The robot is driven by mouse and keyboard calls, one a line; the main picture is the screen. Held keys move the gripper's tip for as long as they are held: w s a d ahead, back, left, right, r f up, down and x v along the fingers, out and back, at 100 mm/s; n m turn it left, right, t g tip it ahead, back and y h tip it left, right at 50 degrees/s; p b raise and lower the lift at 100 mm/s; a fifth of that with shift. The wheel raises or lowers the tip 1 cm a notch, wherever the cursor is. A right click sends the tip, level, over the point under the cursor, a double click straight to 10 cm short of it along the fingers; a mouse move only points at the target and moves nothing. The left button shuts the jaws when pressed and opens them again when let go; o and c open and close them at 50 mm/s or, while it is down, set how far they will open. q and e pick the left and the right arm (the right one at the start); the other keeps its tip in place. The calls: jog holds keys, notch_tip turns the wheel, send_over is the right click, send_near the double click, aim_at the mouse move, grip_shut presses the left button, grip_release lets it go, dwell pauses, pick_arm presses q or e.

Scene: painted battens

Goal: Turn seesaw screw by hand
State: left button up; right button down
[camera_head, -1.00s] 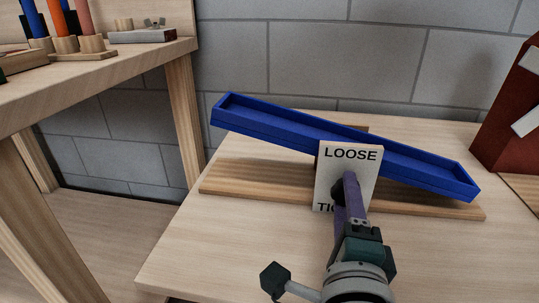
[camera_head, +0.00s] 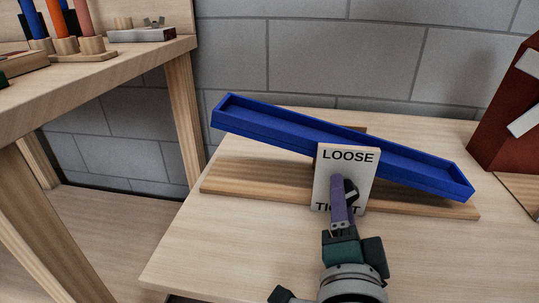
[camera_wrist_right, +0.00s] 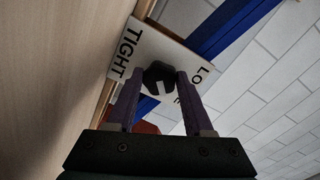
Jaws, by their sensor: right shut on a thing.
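The blue seesaw trough (camera_head: 270,118) tilts, with its left end high and its right end low, over a wooden base board (camera_head: 250,180). A white plate (camera_head: 362,168) in front of its middle reads LOOSE at the top and TIGHT, partly covered, at the bottom. The dark screw knob (camera_wrist_right: 157,72) with a white mark sits on the plate between the purple fingers in the wrist view. My right gripper (camera_head: 344,190) is shut on the knob, and its fingers hide part of it in the head view. My left gripper is not in view.
A wooden table (camera_head: 215,245) carries the seesaw, with clear top at the front left. A dark red block (camera_head: 510,120) stands at the right. A taller table (camera_head: 120,65) with coloured pegs is at the left. A grey block wall is behind.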

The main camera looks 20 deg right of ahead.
dwell(0.3)
jog(key=shift+c, duration=1.4)
grip_release()
jog(key=shift+a, duration=0.1)
